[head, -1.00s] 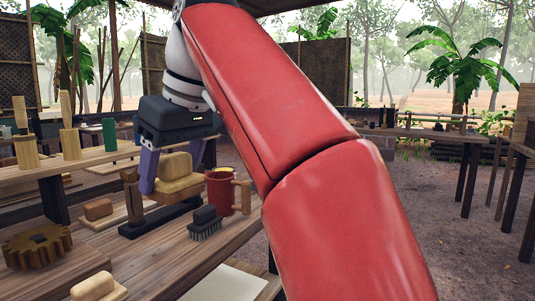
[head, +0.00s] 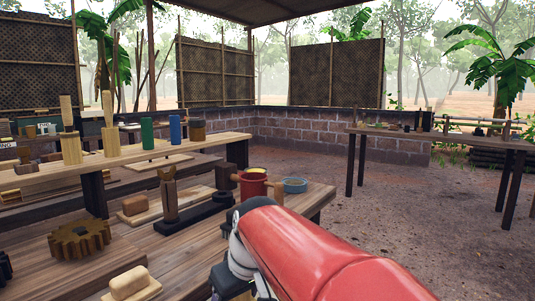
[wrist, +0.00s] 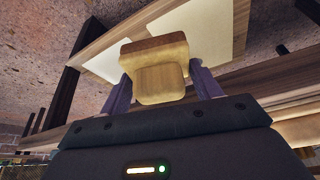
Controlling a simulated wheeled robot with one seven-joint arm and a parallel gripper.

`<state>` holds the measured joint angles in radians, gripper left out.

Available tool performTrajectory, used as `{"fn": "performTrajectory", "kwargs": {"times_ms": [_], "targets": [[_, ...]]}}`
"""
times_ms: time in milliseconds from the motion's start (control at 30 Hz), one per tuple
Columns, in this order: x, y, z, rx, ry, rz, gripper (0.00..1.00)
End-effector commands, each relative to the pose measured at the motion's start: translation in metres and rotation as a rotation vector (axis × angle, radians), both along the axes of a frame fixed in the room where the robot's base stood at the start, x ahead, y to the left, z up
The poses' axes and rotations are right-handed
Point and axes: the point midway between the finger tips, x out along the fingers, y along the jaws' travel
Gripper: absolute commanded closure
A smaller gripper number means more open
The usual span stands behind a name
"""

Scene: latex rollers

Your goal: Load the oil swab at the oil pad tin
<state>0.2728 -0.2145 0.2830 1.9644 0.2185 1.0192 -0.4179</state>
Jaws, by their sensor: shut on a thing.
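The oil swab, a tan block with a brown band (wrist: 160,86), is held between the purple fingers of my gripper (wrist: 158,78) in the wrist view. In the head view my gripper is low at the bottom centre, mostly cut off, and the swab is hidden. A shallow round blue tin (head: 293,186) stands near the bench's far right end. A red pot (head: 252,190) with yellow inside stands just left of it. No label shows which is the oil pad tin. My gripper is apart from both, on their near side.
A wooden post stand (head: 169,200) with a dark base stands on the bench (head: 190,252). A gear (head: 80,238) and a tan block (head: 130,283) lie nearer. A raised shelf (head: 120,158) holds cylinders and handled tools. Open ground lies right of the bench.

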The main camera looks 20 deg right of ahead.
Motion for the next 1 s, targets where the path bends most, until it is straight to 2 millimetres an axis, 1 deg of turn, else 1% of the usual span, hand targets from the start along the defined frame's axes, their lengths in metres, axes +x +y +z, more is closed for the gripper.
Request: {"fn": "performTrajectory", "kwargs": {"times_ms": [33,67,100,167,200,267,300,367,400,500,600,767,1000], "targets": [[0.002,-0.003,-0.033,0.001,0.014,-0.026,0.55],[0.004,-0.006,-0.051,0.002,0.016,-0.044,0.55],[0.007,-0.009,-0.075,0.002,0.018,-0.068,0.55],[0.012,-0.014,-0.111,0.002,0.02,-0.104,0.55],[0.014,-0.017,-0.135,0.001,0.02,-0.127,0.55],[0.019,-0.022,-0.171,0.001,0.023,-0.163,0.55],[0.021,-0.025,-0.194,0.001,0.024,-0.185,0.55],[0.026,-0.029,-0.226,0.0,0.022,-0.214,0.55],[0.028,-0.032,-0.245,0.0,0.02,-0.234,0.55],[0.035,-0.036,-0.282,-0.001,0.014,-0.272,0.55],[0.039,-0.041,-0.312,0.0,0.011,-0.306,0.55],[0.045,-0.048,-0.352,-0.002,0.009,-0.35,0.55],[0.047,-0.049,-0.349,0.002,-0.001,-0.356,0.55]]}}
